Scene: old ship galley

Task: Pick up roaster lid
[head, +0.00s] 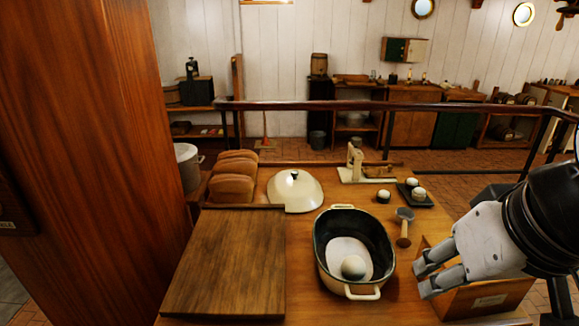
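The roaster lid (296,191) is a cream oval dome with a small dark knob on top. It lies on the wooden counter, behind the open roaster (322,266) and apart from it. The roaster is an oval cream pan with a dark inside and two end handles. A white oval piece and a round pale ball lie in it. My gripper (422,279) is at the right, above the counter's right part, with its fingers pointing left. Its fingers are apart with nothing between them. It is well away from the lid.
A wooden board (228,262) lies left of the roaster, with bread loaves (233,180) behind it. A mallet (404,227) lies right of the roaster. A white scale-like device (355,165) and a dark tray (415,193) with pale balls stand behind. A wooden box (490,298) is below my gripper.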

